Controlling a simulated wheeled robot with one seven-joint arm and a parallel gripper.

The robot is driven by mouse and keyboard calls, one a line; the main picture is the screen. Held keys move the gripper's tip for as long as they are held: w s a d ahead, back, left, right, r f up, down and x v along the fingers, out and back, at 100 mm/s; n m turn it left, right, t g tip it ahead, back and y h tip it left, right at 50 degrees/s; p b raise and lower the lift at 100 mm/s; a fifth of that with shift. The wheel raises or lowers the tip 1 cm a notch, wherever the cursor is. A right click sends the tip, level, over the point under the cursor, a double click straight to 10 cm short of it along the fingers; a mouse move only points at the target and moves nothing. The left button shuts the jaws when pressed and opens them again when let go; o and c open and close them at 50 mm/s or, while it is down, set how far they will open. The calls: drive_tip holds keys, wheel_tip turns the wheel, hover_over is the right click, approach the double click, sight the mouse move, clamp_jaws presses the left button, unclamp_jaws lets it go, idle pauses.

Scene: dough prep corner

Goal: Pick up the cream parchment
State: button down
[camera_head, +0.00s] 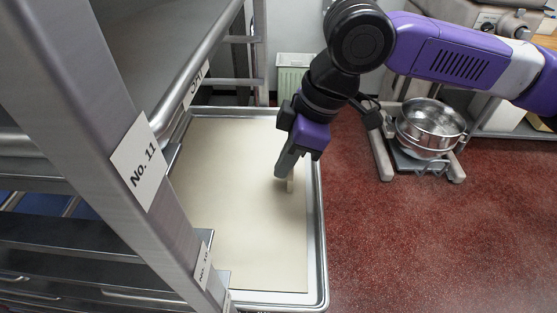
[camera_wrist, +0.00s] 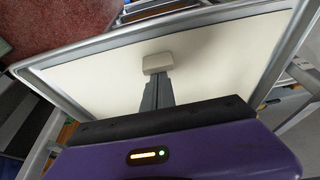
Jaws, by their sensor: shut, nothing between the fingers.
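The cream parchment (camera_head: 235,215) is a flat sheet lying in a metal tray (camera_head: 318,230). It also shows in the wrist view (camera_wrist: 215,75). A small cream block (camera_head: 290,184) stands on the sheet's right part, and in the wrist view it (camera_wrist: 157,63) appears just beyond my fingertips. My gripper (camera_head: 283,174) points down over the right part of the parchment, fingers together and empty. In the wrist view the closed fingers (camera_wrist: 157,82) reach toward the block. I cannot tell whether they touch it.
A metal rack (camera_head: 105,95) with signs "No. 11" and "No. 10" covers the left side, its post close in front. A steel bowl (camera_head: 430,122) sits on a low stand at the right. The red floor (camera_head: 430,240) right of the tray is clear.

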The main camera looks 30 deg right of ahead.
sight(296, 183)
drive_tip(key=d, duration=0.1)
drive_tip(key=s+d, duration=0.2)
drive_tip(key=shift+s+d, duration=0.25)
drive_tip(key=shift+d, duration=0.1)
drive_tip(key=shift+w+a, duration=0.1)
